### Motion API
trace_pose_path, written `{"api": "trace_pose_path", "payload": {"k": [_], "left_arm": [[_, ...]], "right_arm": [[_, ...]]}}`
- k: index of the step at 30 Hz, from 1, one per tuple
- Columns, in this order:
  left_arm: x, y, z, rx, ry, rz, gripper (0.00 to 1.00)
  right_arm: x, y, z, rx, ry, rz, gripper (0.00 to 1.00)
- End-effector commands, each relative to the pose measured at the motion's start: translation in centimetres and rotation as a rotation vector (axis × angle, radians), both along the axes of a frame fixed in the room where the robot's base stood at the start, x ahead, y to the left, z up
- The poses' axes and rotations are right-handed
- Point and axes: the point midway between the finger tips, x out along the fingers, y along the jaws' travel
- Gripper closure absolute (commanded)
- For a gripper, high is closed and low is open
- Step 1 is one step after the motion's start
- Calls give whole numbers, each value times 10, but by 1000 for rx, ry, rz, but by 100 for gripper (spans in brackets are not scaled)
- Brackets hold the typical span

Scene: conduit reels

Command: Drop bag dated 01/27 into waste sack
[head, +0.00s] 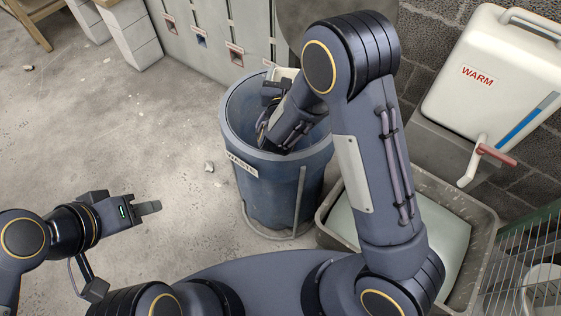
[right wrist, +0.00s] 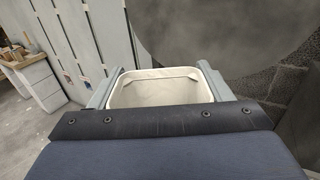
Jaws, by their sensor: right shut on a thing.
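The waste sack (head: 255,203) is a blue, open-topped round holder with a label that reads as WASTE, on a metal stand in the middle of the head view. My right arm reaches over it, and my right gripper (head: 268,112) is at its mouth. In the right wrist view my gripper is shut on a whitish, open-topped bag (right wrist: 165,95) between its two fingers; a pale bit of it (head: 285,74) shows in the head view. No date can be read on it. My left gripper (head: 148,208) is apart over the floor; its opening cannot be made out.
A white container marked WARM (head: 478,95), with a red-handled tap, stands at the right. Below it is a grey tub (head: 483,240) with pale contents. A wire rack (head: 520,265) is at lower right. Grey lockers (head: 215,40) stand behind. The floor at left is mostly clear.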

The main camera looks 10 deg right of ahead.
Motion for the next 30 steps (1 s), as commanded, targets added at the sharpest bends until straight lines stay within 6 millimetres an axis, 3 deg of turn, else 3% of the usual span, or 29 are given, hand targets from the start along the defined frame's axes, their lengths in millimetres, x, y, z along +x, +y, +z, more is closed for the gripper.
{"api": "trace_pose_path", "payload": {"k": [3, 11, 12, 18, 26, 30], "left_arm": [[0, 0, -7, 0, 0, 0, 64], [0, 0, -7, 0, 0, 0, 64], [0, 0, -7, 0, 0, 0, 64], [0, 0, -7, 0, 0, 0, 64], [0, 0, -7, 0, 0, 0, 64], [0, 0, -8, 0, 0, 0, 64]], "right_arm": [[0, 0, -11, -1, -1, 0, 91], [0, 0, -12, 0, -1, 0, 91], [0, 0, -12, 0, -1, 0, 27], [0, 0, -12, 0, -1, -1, 3], [-1, 0, -12, 0, 0, 0, 3], [-13, 4, -12, 1, 2, 1, 3]]}}
